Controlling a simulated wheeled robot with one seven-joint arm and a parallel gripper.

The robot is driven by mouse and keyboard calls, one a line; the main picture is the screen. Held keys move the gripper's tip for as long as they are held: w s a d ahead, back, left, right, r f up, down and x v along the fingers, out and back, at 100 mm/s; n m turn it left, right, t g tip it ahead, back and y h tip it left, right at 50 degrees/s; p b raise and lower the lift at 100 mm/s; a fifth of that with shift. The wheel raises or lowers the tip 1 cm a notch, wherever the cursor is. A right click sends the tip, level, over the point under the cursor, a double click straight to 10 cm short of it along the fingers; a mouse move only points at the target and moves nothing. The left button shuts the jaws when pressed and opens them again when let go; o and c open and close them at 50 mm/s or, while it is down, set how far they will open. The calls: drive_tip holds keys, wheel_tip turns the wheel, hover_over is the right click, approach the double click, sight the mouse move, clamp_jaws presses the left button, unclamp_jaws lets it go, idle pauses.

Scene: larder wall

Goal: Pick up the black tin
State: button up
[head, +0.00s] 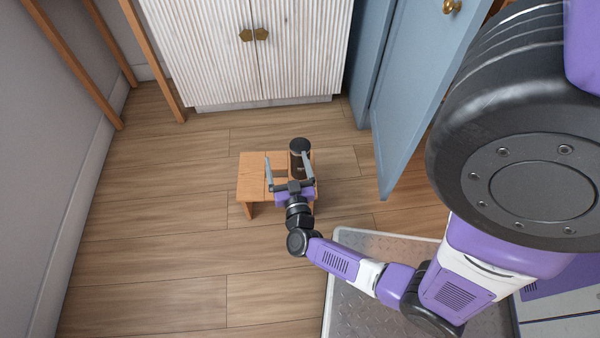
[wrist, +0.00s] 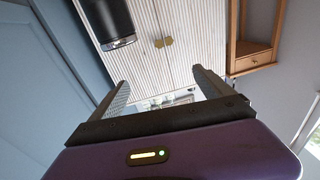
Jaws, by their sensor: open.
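The black tin (head: 299,145) stands upright on a small wooden stool (head: 252,164), towards its right side in the head view. It has a dark lid and small pale lettering on its side. My gripper (head: 287,158) is open, its fingers pointing towards the cabinet. In the head view the right finger overlaps the tin and hides part of its side; the tin is off-centre towards that finger. In the wrist view, which looks upside down, the tin (wrist: 105,18) is at the upper left, outside the open gripper (wrist: 160,78), cut by the frame edge. Nothing is held.
A white ribbed cabinet (head: 235,60) with brass knobs stands behind the stool. An open blue door (head: 405,85) is to the right. A wooden-legged piece (head: 150,55) stands at the left near the grey wall. Wooden floor (head: 150,220) is clear left of the stool.

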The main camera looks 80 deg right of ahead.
sight(298, 159)
drive_tip(key=d+f+m+g+b, duration=0.1)
drive_tip(key=d+f, duration=0.1)
drive_tip(key=s+d+f+m+g+b, duration=0.1)
drive_tip(key=d+f+g, duration=0.1)
drive_tip(key=f, duration=0.1)
drive_tip(key=d+f+m+g+h+b, duration=0.1)
drive_tip(key=d+f+g, duration=0.1)
drive_tip(key=shift+s+f, duration=0.25)
drive_tip(key=shift+f, duration=0.1)
drive_tip(key=shift+s+d+f+g, duration=0.2)
drive_tip(key=shift+d+f+g, duration=0.15)
drive_tip(key=shift+d+g, duration=0.2)
drive_tip(key=d+b, duration=0.4)
drive_tip(key=d, duration=0.3)
drive_tip(key=shift+d+r, duration=0.15)
drive_tip(key=shift+c, duration=0.2)
clamp_jaws()
